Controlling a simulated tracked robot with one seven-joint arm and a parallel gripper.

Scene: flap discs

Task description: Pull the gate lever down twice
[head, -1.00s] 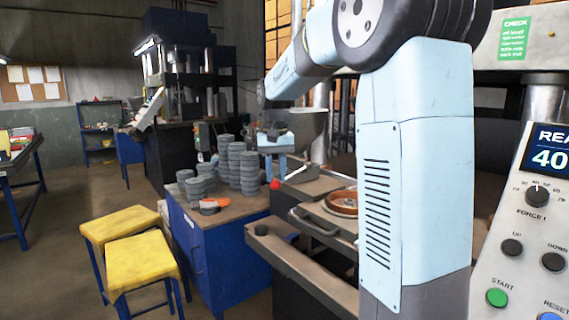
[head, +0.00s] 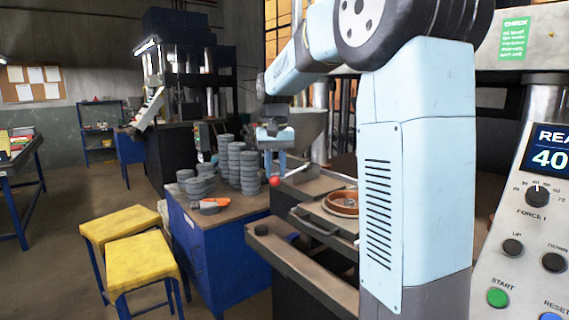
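The gate lever shows as a red ball knob (head: 275,181) on a thin pale rod that runs up and right towards the hopper base. My gripper (head: 275,173) points down directly above the knob. Its two light blue fingers show apart, with a gap between them. The fingertips are close to the top of the knob; whether they touch it is too small to tell. A grey hopper (head: 308,125) stands just behind and right of my gripper.
A blue bench (head: 228,255) with stacks of grey discs (head: 235,160) is left of the lever. A round brown mould (head: 343,202) sits on the press table at right. Two yellow stools (head: 140,262) stand at front left. A control panel (head: 530,230) is at far right.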

